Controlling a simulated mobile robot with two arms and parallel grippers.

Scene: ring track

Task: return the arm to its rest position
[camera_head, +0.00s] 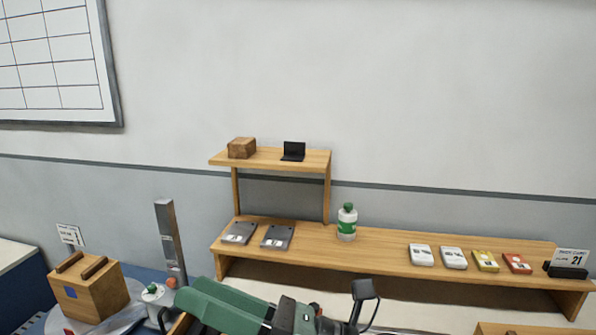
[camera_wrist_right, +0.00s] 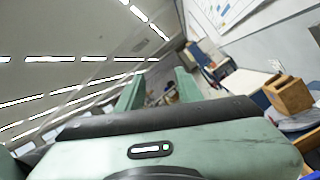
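My right gripper (camera_head: 192,292) shows at the bottom of the head view, with its green fingers pointing left, in front of the wooden shelf. In the right wrist view its two green fingers (camera_wrist_right: 158,88) stand apart, with only distant background in the gap. It is open and empty. My left gripper is not in view.
A wooden shelf (camera_head: 400,253) along the wall carries a green-white bottle (camera_head: 347,224), two grey disks (camera_head: 277,237) and several small packs. Its upper board (camera_head: 270,160) holds a brown block (camera_head: 242,148) and a black item (camera_head: 293,151). A wooden box (camera_head: 90,293) stands left.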

